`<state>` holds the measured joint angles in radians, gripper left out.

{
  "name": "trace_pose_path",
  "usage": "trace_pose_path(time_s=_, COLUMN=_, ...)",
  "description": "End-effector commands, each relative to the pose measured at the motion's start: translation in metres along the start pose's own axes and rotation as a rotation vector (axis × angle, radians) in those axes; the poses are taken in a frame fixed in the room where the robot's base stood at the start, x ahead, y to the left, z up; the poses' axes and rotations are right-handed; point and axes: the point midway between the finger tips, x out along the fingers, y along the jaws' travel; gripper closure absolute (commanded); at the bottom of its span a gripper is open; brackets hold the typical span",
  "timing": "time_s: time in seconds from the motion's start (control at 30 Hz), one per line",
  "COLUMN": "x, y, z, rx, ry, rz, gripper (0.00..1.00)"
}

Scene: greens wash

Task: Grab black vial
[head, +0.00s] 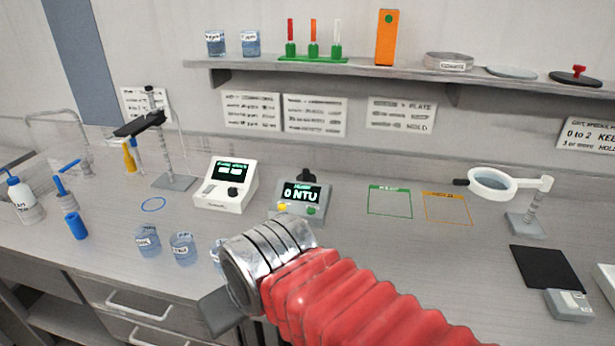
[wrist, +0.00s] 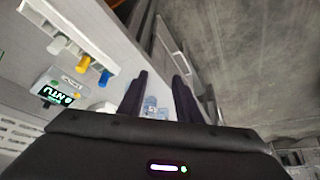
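No black vial can be told for certain in either view. A small black upright piece (head: 306,176) shows behind the NTU meter (head: 302,196); I cannot tell whether it is a vial or part of the meter. My gripper (wrist: 161,84) shows in the wrist view as two dark fingers, apart, with no object held between them. In the head view my arm covers the front middle of the bench and hides most of the gripper.
Labelled beakers (head: 182,249) stand near the bench's front edge, left of my arm. A white meter (head: 232,186) stands behind them. In the wrist view, a pale rack (wrist: 75,40) holds white, yellow and blue pieces. A magnifier (head: 492,182) stands at right.

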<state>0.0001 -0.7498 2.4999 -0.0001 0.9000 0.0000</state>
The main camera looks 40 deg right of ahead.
Motion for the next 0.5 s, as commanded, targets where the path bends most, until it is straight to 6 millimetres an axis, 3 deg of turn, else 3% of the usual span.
trace_pose_path(time_s=0.3, x=0.0, y=0.0, z=0.0001, rx=0.0, ry=0.0, rz=0.0, gripper=0.69)
trace_pose_path(time_s=0.5, x=0.0002, y=0.0005, z=-0.0034, rx=0.0, ry=-0.004, rz=-0.006, gripper=0.6)
